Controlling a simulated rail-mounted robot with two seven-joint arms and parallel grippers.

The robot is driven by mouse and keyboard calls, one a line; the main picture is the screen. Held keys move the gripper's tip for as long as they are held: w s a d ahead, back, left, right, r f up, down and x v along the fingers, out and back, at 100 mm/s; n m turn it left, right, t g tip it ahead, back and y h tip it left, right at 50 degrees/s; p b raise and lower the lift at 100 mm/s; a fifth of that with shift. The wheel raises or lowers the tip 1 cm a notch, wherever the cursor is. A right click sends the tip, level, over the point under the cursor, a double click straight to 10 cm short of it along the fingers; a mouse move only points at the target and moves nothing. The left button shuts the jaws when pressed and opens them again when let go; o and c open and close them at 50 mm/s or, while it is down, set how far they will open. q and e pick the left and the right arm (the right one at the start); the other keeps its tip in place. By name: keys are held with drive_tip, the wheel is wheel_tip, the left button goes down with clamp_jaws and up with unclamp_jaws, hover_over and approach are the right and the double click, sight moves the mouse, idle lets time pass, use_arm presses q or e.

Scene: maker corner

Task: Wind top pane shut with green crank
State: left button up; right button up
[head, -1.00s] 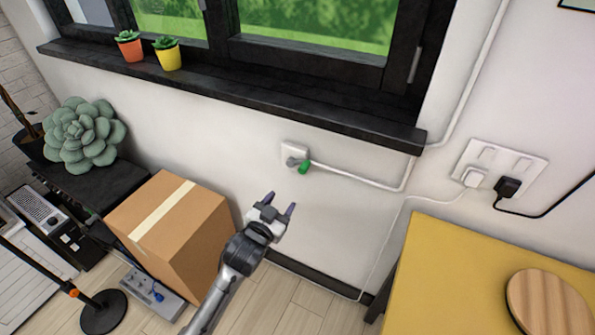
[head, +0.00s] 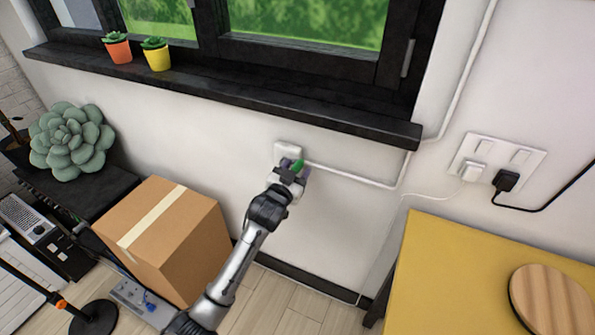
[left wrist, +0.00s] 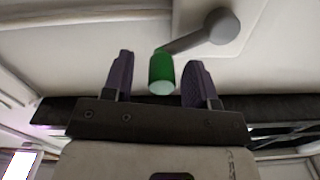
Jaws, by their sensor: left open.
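The green crank handle (head: 298,165) sits on a white wall box (head: 287,149) below the window sill. In the left wrist view the green knob (left wrist: 161,70) stands out from a grey crank arm (left wrist: 185,42) with a round hub. My left gripper (head: 290,172) is at the crank in the head view. In the left wrist view its two dark purple fingers (left wrist: 158,80) are open, one on each side of the green knob, with gaps on both sides. The window (head: 300,40) shows only its lower part; its top pane is out of view. My right gripper is not in view.
A dark sill (head: 230,100) with two small potted plants overhangs the wall box. A cardboard box (head: 165,235) stands at left of my arm. A yellow table (head: 450,270) is at right. A white conduit (head: 345,176) runs right from the box.

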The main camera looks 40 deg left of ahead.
use_arm(q)
drive_tip(key=shift+w+a, duration=0.1)
drive_tip(key=shift+w, duration=0.35)
clamp_jaws()
idle(0.3)
